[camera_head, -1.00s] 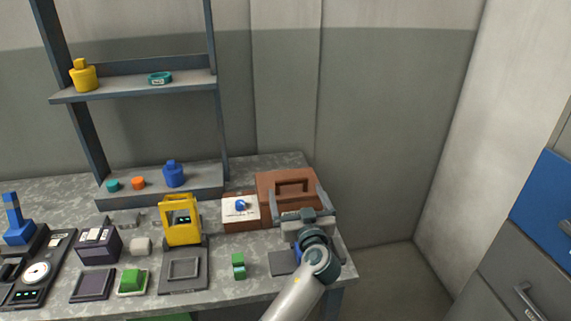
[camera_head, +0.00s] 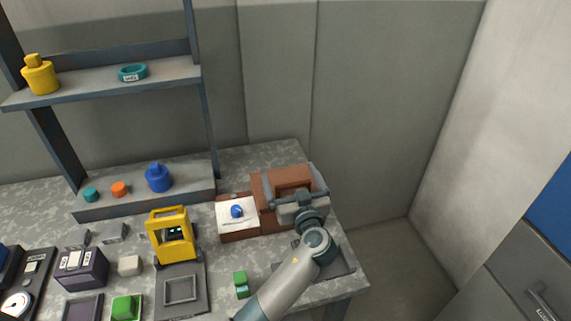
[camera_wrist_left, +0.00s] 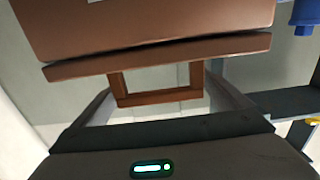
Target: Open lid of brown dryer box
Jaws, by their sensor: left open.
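The brown dryer box (camera_head: 260,187) stands near the right back of the bench, with its lid down. A brown loop handle (camera_head: 293,186) sticks out from its lid; it also shows in the left wrist view (camera_wrist_left: 160,98). My left gripper (camera_head: 295,188) is open, one finger on each side of the handle and apart from it. In the left wrist view a narrow dark seam runs between lid and body, and my left gripper (camera_wrist_left: 162,100) spans wider than the handle. My arm and gripper hide the box's front. My right gripper is not in view.
A white panel with a blue knob (camera_head: 237,211) adjoins the box's left side. A yellow frame device (camera_head: 171,235) and a green block (camera_head: 241,284) stand left of my arm. A grey shelf (camera_head: 150,186) is at the back left. The floor right of the bench is clear.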

